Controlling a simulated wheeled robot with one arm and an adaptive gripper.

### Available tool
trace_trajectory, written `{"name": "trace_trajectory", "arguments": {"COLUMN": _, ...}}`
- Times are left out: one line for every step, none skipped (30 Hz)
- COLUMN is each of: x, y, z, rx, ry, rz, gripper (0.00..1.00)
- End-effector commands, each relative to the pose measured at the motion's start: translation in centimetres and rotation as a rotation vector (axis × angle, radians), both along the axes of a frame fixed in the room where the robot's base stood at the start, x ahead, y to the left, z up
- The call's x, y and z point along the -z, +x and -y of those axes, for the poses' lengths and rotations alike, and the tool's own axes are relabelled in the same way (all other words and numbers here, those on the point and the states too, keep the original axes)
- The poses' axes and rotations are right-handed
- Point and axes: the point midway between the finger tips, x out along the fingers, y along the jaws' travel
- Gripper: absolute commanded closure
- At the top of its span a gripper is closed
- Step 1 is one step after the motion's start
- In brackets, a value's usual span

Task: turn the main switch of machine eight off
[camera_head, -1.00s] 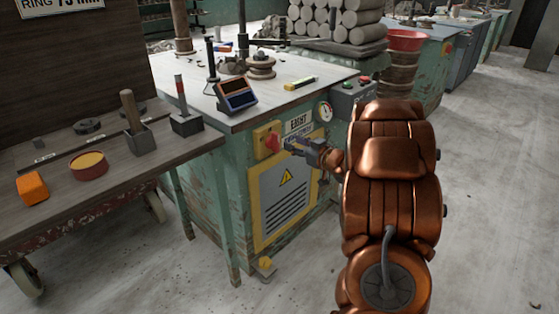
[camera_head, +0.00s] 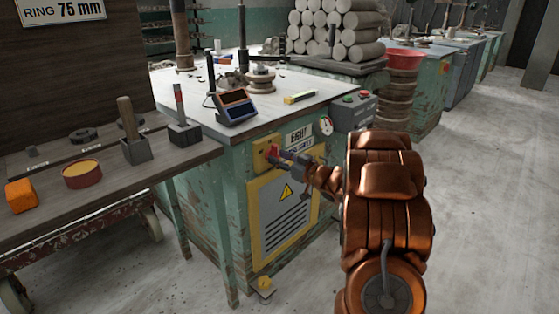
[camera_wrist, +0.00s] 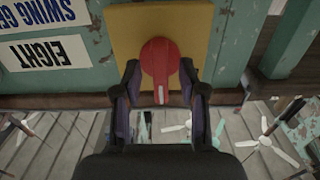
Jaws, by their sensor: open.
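The main switch is a red rotary knob (camera_head: 271,151) on a yellow plate (camera_head: 260,160), on the green front of the machine labelled EIGHT (camera_head: 299,136). In the wrist view, which is upside down, the red knob (camera_wrist: 160,58) has a white mark on its handle pointing to the picture's bottom, towards the ceiling. My gripper (camera_head: 279,155) is at the knob. In the wrist view my gripper's two fingers (camera_wrist: 160,82) stand apart, one on each side of the handle. I cannot tell whether either finger touches it. The head view hides part of the knob behind the gripper.
A pressure gauge (camera_head: 326,125) and a button box (camera_head: 354,110) are right of the label. A yellow vented panel (camera_head: 285,215) lies below the switch. A wooden bench (camera_head: 105,185) with tools stands left. The floor (camera_head: 480,190) at right is clear.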

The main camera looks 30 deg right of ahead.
Motion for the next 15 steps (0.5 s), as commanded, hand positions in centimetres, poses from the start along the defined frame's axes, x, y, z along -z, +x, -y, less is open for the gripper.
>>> {"name": "trace_trajectory", "arguments": {"x": 0.03, "y": 0.3, "z": -0.13, "rx": -0.002, "ry": 0.0, "rz": 0.001, "gripper": 0.58}}
{"name": "trace_trajectory", "arguments": {"x": 0.02, "y": 0.39, "z": -0.16, "rx": -0.002, "ry": 0.0, "rz": 0.001, "gripper": 0.58}}
{"name": "trace_trajectory", "arguments": {"x": 0.0, "y": 0.49, "z": -0.18, "rx": -0.001, "ry": 0.0, "rz": 0.001, "gripper": 0.58}}
{"name": "trace_trajectory", "arguments": {"x": -0.02, "y": 0.54, "z": -0.19, "rx": -0.001, "ry": 0.0, "rz": 0.001, "gripper": 0.58}}
{"name": "trace_trajectory", "arguments": {"x": -0.02, "y": 0.56, "z": -0.18, "rx": -0.001, "ry": 0.0, "rz": 0.001, "gripper": 0.58}}
{"name": "trace_trajectory", "arguments": {"x": -0.05, "y": 0.59, "z": -0.18, "rx": -0.001, "ry": 0.0, "rz": 0.001, "gripper": 0.58}}
{"name": "trace_trajectory", "arguments": {"x": -0.04, "y": 0.58, "z": -0.17, "rx": -0.001, "ry": 0.0, "rz": 0.001, "gripper": 0.58}}
{"name": "trace_trajectory", "arguments": {"x": -0.06, "y": 0.58, "z": -0.16, "rx": -0.001, "ry": 0.0, "rz": 0.001, "gripper": 0.58}}
{"name": "trace_trajectory", "arguments": {"x": -0.05, "y": 0.57, "z": -0.16, "rx": -0.001, "ry": 0.0, "rz": 0.001, "gripper": 0.58}}
{"name": "trace_trajectory", "arguments": {"x": -0.05, "y": 0.57, "z": -0.16, "rx": -0.001, "ry": 0.0, "rz": 0.001, "gripper": 0.58}}
{"name": "trace_trajectory", "arguments": {"x": -0.05, "y": 0.56, "z": -0.15, "rx": -0.001, "ry": 0.0, "rz": 0.001, "gripper": 0.58}}
{"name": "trace_trajectory", "arguments": {"x": -0.04, "y": 0.55, "z": -0.15, "rx": -0.001, "ry": 0.0, "rz": 0.001, "gripper": 0.61}}
{"name": "trace_trajectory", "arguments": {"x": -0.04, "y": 0.55, "z": -0.15, "rx": -0.001, "ry": 0.0, "rz": 0.001, "gripper": 0.65}}
{"name": "trace_trajectory", "arguments": {"x": -0.04, "y": 0.55, "z": -0.15, "rx": -0.001, "ry": -0.001, "rz": 0.001, "gripper": 0.68}}
{"name": "trace_trajectory", "arguments": {"x": -0.04, "y": 0.54, "z": -0.14, "rx": -0.001, "ry": -0.001, "rz": 0.001, "gripper": 0.72}}
